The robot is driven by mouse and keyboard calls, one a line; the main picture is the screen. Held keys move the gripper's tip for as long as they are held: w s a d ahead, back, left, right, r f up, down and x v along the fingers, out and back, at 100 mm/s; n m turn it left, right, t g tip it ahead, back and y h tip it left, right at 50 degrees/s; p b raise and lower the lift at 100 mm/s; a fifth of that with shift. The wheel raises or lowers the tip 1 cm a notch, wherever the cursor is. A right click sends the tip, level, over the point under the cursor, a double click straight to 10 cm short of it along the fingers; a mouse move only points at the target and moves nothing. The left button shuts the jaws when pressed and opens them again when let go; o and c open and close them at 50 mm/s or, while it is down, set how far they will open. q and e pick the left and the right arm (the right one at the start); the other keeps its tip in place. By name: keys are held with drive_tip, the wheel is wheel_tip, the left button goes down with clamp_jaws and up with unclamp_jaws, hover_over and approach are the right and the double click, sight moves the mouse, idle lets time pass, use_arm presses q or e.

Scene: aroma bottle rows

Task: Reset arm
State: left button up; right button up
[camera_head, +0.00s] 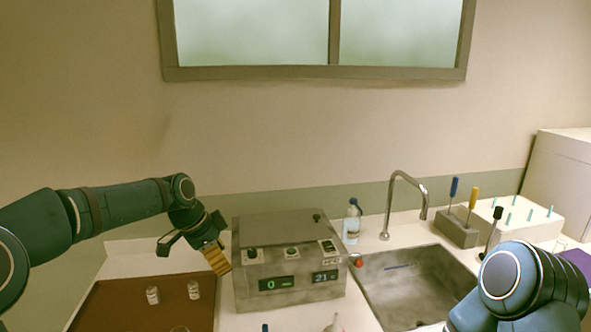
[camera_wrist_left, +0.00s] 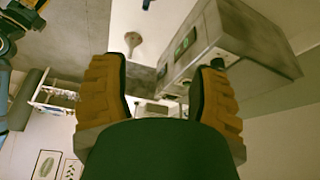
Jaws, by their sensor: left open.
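My left gripper (camera_head: 215,257) hangs beside the left end of the grey machine, above the counter and the right edge of the brown tray. In the left wrist view its two orange-padded fingers stand wide apart with nothing between them (camera_wrist_left: 162,85). Two small labelled bottles stand on the brown tray, one on the left (camera_head: 152,295) and one on the right (camera_head: 194,290). My left gripper is above and apart from them. My right arm shows at the lower right of the head view; its gripper is out of view.
The grey machine (camera_head: 290,290) with lit displays stands close to my left gripper; it also shows in the left wrist view (camera_wrist_left: 215,50). The brown tray (camera_head: 110,310) lies at lower left. Right of the machine are a bottle (camera_head: 351,222), a sink (camera_head: 415,290), a faucet (camera_head: 390,205) and a tool block (camera_head: 457,232).

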use_arm(q)
drive_tip(key=s+d+f+n+h, duration=0.1)
drive_tip(key=s+d+f+n, duration=0.2)
drive_tip(key=f, duration=0.6)
drive_tip(key=s+d+f+n, duration=0.3)
drive_tip(key=d+f, duration=0.1)
drive_tip(key=f, duration=0.6)
drive_tip(key=s+f+n+y, duration=0.1)
drive_tip(key=s+f+n, duration=0.5)
drive_tip(key=s, duration=0.5)
drive_tip(key=s+f+n, duration=0.3)
drive_tip(key=s+f, duration=0.5)
drive_tip(key=s, duration=0.2)
wheel_tip(320, 180, down, 7)
drive_tip(key=b, duration=0.6)
drive_tip(key=shift+w+d+r, duration=0.15)
drive_tip(key=shift+w+d, duration=0.05)
use_arm(e)
wheel_tip(320, 180, down, 7)
drive_tip(key=shift+s+a, duration=0.2)
use_arm(q)
drive_tip(key=shift+o, duration=0.2)
use_arm(e)
drive_tip(key=shift+r, duration=0.1)
